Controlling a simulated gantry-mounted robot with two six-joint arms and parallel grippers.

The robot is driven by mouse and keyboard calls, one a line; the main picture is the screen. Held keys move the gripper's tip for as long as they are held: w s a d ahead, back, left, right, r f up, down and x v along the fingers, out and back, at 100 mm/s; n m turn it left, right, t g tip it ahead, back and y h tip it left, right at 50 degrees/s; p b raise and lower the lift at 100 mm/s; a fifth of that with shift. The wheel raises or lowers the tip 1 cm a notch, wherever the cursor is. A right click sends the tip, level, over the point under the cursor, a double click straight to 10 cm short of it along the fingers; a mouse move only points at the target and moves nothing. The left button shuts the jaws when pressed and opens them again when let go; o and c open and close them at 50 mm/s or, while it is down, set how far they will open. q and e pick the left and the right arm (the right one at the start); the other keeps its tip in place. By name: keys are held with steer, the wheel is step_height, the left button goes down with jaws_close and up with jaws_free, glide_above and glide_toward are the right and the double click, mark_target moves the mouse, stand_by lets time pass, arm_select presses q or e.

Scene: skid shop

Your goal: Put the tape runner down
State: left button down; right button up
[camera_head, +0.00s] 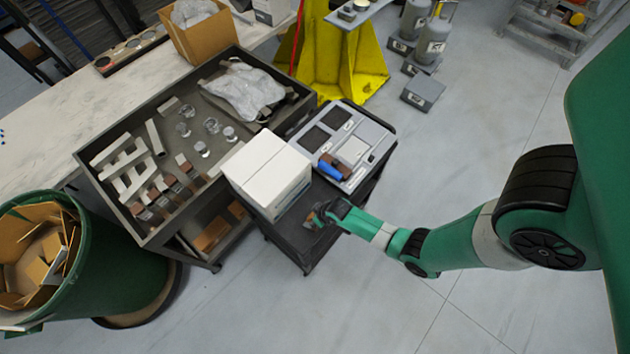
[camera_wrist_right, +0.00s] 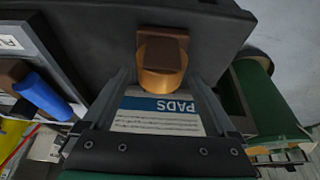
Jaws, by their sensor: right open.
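The tape runner, a brown block with an orange rounded part (camera_wrist_right: 162,62), shows in the right wrist view just beyond the fingertips, against the dark cart top. In the head view it is a small brownish patch beside the fingers, mostly too small to make out. My right gripper (camera_head: 322,213) is over the near end of the dark cart (camera_head: 294,238), close to the white box (camera_head: 265,172). In the right wrist view the gripper (camera_wrist_right: 160,88) is open, its fingers apart. I cannot tell if the runner touches a finger. My left gripper is not in view.
A white panel marked PADS (camera_wrist_right: 158,118) shows between the fingers. A grey tray (camera_head: 377,150) with a blue-and-brown item (camera_head: 334,167) lies behind on the cart. A workbench with parts stands left. A green bin (camera_head: 120,265) of cardboard is at lower left.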

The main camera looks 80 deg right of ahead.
steer(key=p+v, duration=0.8)
steer(key=v, duration=0.4)
